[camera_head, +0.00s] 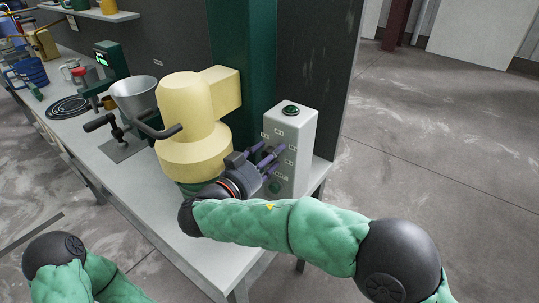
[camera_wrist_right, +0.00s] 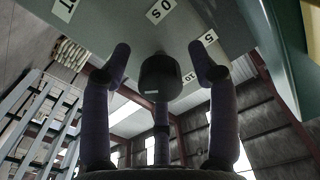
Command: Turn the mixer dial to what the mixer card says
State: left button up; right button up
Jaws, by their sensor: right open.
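The mixer's control box (camera_head: 299,123) is light grey and upright on the bench, with several small white labels and a green button on its front. In the right wrist view its dial (camera_wrist_right: 160,77) is a dark round knob. White labels around it include "0 s" (camera_wrist_right: 160,11), "5" (camera_wrist_right: 208,37) and "10" (camera_wrist_right: 189,77). My right gripper (camera_head: 271,155) is open in front of the box, its purple fingers spread around the dial; I cannot tell whether they touch it. In the head view the fingers hide the dial. I cannot make out a mixer card. My left gripper is out of view.
A cream and green machine (camera_head: 193,133) stands just left of the box. A metal funnel (camera_head: 134,96), a black lever (camera_head: 103,122) and a coiled black hose (camera_head: 68,107) are farther left on the bench. A dark green column (camera_head: 243,40) rises behind. Open floor lies right.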

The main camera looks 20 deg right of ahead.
jog(key=v, duration=1.1)
jog(key=shift+s+a, duration=0.3)
